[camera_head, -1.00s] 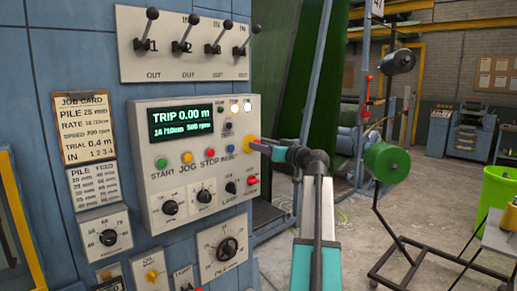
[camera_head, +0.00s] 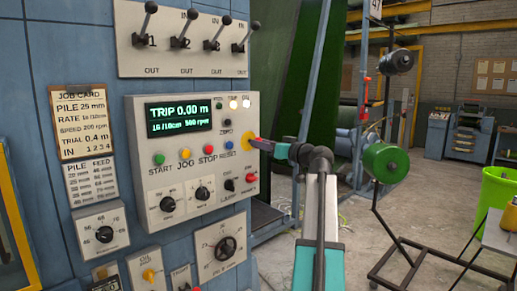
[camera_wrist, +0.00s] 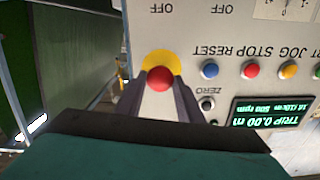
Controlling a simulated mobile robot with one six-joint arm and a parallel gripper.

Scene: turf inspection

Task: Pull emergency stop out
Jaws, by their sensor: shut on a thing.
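The emergency stop is a red round button on a yellow backing at the right edge of the control panel. In the wrist view the red button (camera_wrist: 160,79) sits between my two dark fingers, with the yellow disc (camera_wrist: 161,58) behind it. In the head view only the yellow disc (camera_head: 251,139) shows clearly; my fingers hide most of the red button. My gripper (camera_head: 259,144) comes in from the right and is shut on the button; it also shows in the wrist view (camera_wrist: 159,85). How far out the button stands cannot be told.
The control panel (camera_head: 150,190) has a display reading TRIP 0.00 m, coloured buttons and knobs close by. A lever plate (camera_head: 185,58) is above. A green reel (camera_head: 386,163) on a stand and a lime bin (camera_head: 497,190) stand right, with open floor between.

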